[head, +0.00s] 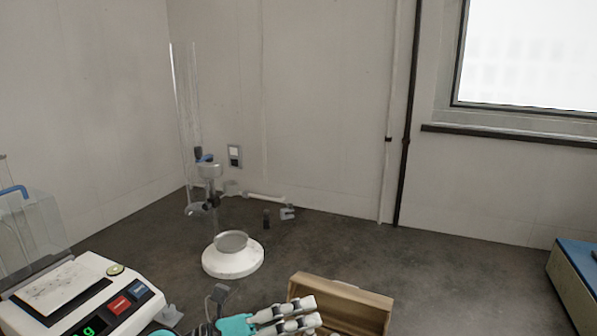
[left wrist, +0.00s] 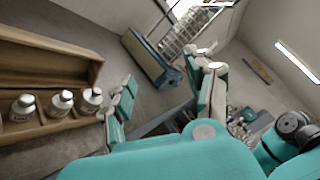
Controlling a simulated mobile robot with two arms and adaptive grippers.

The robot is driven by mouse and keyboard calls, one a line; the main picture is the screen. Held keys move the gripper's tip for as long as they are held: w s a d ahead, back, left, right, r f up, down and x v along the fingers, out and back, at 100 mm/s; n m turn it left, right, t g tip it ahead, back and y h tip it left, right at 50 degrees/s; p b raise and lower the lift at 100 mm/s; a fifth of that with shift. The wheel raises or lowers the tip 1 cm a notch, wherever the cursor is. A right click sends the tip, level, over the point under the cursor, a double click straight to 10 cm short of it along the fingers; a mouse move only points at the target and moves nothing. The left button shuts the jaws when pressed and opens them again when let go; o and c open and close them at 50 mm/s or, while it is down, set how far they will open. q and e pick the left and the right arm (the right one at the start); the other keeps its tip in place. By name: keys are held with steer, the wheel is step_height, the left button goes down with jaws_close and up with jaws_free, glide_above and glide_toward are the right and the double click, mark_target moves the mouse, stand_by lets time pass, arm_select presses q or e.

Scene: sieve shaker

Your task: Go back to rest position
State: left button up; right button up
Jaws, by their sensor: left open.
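My left gripper (head: 312,312) is at the bottom edge of the head view, in front of a wooden box (head: 368,297). Its two white-and-teal fingers are apart with nothing seen between them. In the left wrist view my left gripper (left wrist: 165,95) also shows open and empty, with bare floor and a blue-topped device beyond it. My right gripper is not seen in either view.
A balance (head: 85,300) stands at lower left. A glass column stand and a white round base with a grey dish (head: 232,257) are behind. A blue-topped device (head: 576,280) is at right; grey surface between is clear.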

arm_select(q)
steer(key=w+a+r+n+t+y, duration=0.1)
steer(key=w+a+n+t+y, duration=0.2)
steer(key=n+t, duration=0.5)
steer(key=w+a+r+n+t+y, duration=0.1)
steer(key=a+n+t+y, duration=0.35)
steer(key=n, duration=0.55)
steer(key=s+a+f+n+g+y, duration=0.2)
steer(key=s+a+f+n+y, duration=0.1)
steer(key=a+f+n+y, duration=0.9)
steer(key=s+a+f+n+g+h, duration=0.1)
steer(key=s+f+n+g, duration=0.4)
steer(key=s+f, duration=0.55)
steer(key=s+f+n+g+h, duration=0.1)
steer(key=s+f+n+g, duration=0.1)
steer(key=s+f+g, duration=0.85)
steer(key=s+f+t, duration=0.1)
steer(key=s+f, duration=0.1)
steer(key=f, duration=0.9)
steer(key=s+f+t, duration=0.1)
steer(key=s+f, duration=0.1)
steer(key=f, duration=0.9)
steer(key=s+a+f+g, duration=0.1)
steer(key=s+a+f, duration=0.2)
steer(key=s+f, duration=1.3)
steer(key=shift+s+a+m+y+p, duration=0.2)
steer(key=shift+m+y+p, duration=0.1)
steer(key=shift+y+p, duration=0.05)
